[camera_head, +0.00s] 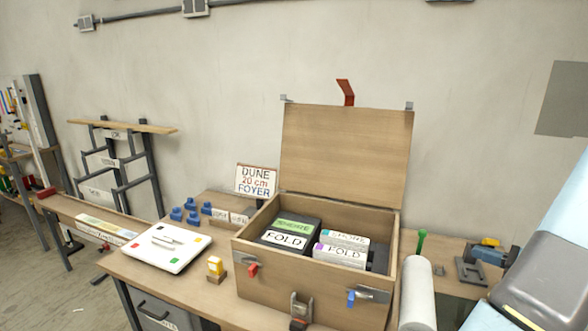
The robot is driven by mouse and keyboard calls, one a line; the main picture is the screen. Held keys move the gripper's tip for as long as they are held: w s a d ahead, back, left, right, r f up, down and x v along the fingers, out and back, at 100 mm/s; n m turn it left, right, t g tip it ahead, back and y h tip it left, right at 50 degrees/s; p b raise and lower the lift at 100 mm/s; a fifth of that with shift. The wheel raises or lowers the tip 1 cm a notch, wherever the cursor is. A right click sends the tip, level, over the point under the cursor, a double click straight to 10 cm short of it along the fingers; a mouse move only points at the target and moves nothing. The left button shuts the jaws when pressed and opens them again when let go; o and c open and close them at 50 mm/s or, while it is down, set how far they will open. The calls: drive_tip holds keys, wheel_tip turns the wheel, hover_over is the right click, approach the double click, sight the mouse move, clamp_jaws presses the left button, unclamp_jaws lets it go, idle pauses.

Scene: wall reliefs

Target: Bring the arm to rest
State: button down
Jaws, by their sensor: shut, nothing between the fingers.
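A large part of my arm (540,265), pale blue and grey, fills the right edge of the view, close to the camera. My gripper is not in view, so its fingers and anything near them cannot be seen. The arm part stands in front of the right end of the workbench (190,290) and hides some of it.
An open wooden box (315,283) stands on the bench, lid (345,155) raised, holding blocks labelled "FOLD". A white roll (418,295) stands beside it. A white board (167,248) and blue pieces (192,212) lie left. A rack (120,165) stands by the wall.

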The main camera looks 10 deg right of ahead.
drive_tip(key=w+a+r+n+g, duration=0.1)
drive_tip(key=a+r+n+g, duration=0.55)
drive_tip(key=a, duration=0.55)
drive_tip(key=a+r+n+g, duration=0.5)
drive_tip(key=a+r+n, duration=0.15)
drive_tip(key=a, duration=0.45)
drive_tip(key=s+a+r+n+t+h, duration=0.3)
drive_tip(key=s+a+r+n+h, duration=0.6)
drive_tip(key=n, duration=0.6)
drive_tip(key=s+a+r, duration=0.2)
drive_tip(key=s+a, duration=0.1)
drive_tip(key=shift+s+a+h, duration=0.15)
drive_tip(key=shift+a+h, duration=0.15)
drive_tip(key=shift+a, duration=0.1)
drive_tip(key=c, duration=1.8)
unclamp_jaws()
drive_tip(key=shift+t, duration=0.25)
